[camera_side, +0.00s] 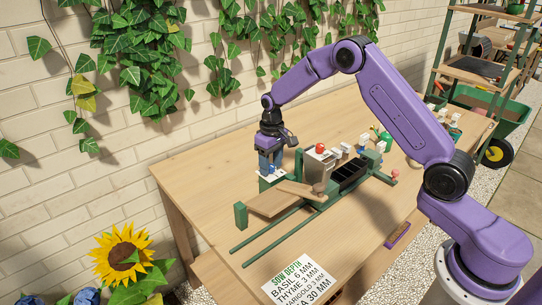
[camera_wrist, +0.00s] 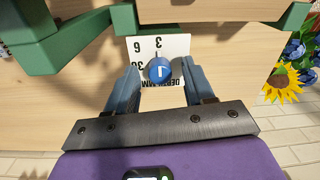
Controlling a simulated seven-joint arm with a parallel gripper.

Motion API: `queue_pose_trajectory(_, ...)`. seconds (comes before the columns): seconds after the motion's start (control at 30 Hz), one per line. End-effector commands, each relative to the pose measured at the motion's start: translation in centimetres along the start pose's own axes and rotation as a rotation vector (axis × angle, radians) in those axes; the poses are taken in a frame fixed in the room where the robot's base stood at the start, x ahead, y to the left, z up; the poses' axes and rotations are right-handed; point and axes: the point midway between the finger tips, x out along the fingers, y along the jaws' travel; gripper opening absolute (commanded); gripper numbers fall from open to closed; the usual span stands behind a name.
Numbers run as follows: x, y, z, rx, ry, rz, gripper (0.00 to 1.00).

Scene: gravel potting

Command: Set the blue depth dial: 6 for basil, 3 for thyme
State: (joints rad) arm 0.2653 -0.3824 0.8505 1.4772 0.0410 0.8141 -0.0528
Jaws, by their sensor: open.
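The blue depth dial (camera_wrist: 158,69) is a round knob with a white mark, on a white plate (camera_wrist: 177,44) that shows a 3, a 6 and part of a 30, upside down in the wrist view. I cannot tell surely which number the mark points to. My gripper (camera_wrist: 160,66) is open, with one finger on each side of the dial; I cannot tell whether they touch it. A white sow depth card (camera_side: 299,280) reads basil 6 mm, thyme 3 mm.
The table's left front (camera_side: 195,190) is clear.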

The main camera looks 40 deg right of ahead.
Motion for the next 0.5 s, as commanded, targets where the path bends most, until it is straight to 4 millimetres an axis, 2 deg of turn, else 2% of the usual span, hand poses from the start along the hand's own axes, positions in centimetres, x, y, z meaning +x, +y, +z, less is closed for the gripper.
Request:
queue_pose_trajectory(0.17, -1.6, 0.0, -0.1, 0.000, 0.004, 0.000, 0.53)
queue_pose_trajectory(0.5, -8.4, 0.0, -0.1, -0.001, 0.006, 0.001, 0.53)
